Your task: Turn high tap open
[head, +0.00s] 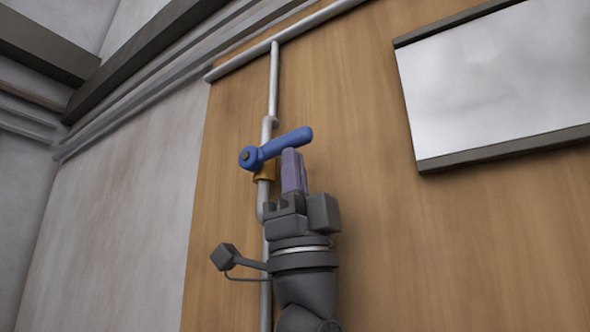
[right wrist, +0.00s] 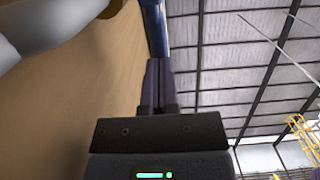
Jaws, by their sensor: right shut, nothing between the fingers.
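The high tap has a blue lever handle (head: 285,145) that points right and slightly up from its pivot (head: 248,157). Its brass body (head: 264,171) sits on a thin vertical pipe (head: 272,85) against the wooden wall. My right gripper (head: 291,153) is shut and empty, pointing up, with its purple fingertips just below the lever or touching it; I cannot tell which. In the right wrist view the shut fingers (right wrist: 156,72) point up at the blue lever (right wrist: 154,28) at the top. My left gripper is not in view.
A wooden panel wall (head: 380,230) stands behind the tap. A framed whiteboard-like panel (head: 500,85) hangs at the right. The right wrist view shows a pale pipe (right wrist: 65,18) at upper left, a roof (right wrist: 240,90), and yellow railings (right wrist: 305,135) far off.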

